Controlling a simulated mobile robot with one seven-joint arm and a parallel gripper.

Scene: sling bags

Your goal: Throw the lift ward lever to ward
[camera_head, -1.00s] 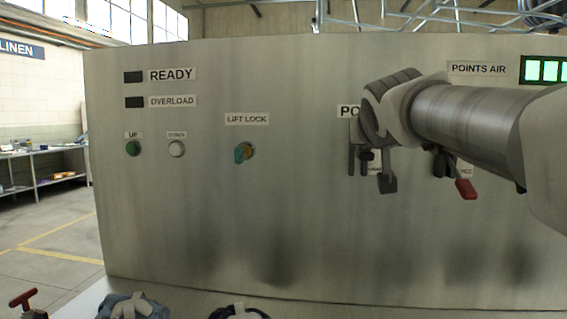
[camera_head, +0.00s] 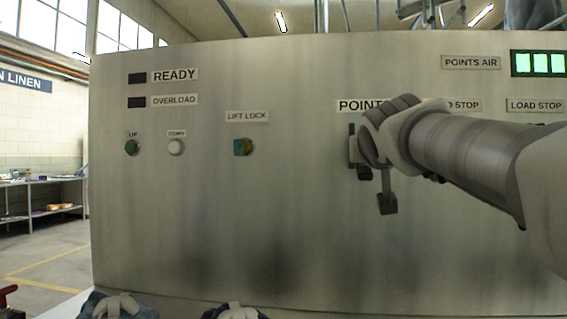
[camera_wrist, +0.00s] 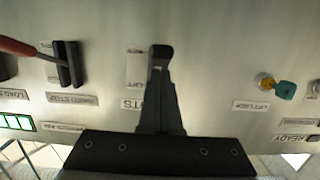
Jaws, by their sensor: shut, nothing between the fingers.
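A steel panel fills the head view. I can read no label saying lift ward. A label starting POINT (camera_head: 360,105) sits above a narrow dark slot (camera_head: 352,146), partly covered by my gripper. My gripper is at the panel there; its fingertips are hidden in the head view. In the wrist view, which is upside down, its narrow dark fingers (camera_wrist: 160,85) are shut and empty. A black block (camera_wrist: 160,56) shows at their tip; I cannot tell whether they touch it. A teal key (camera_wrist: 287,88) sits in the LIFT LOCK switch (camera_head: 242,147), well left of my arm in the head view.
A red-handled lever (camera_wrist: 18,47) and dark bars (camera_wrist: 67,63) are beside my fingers in the wrist view. A green button (camera_head: 132,147) and a white button (camera_head: 176,147) are at the panel's left. Blue-grey bags (camera_head: 115,305) lie at the bottom edge.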

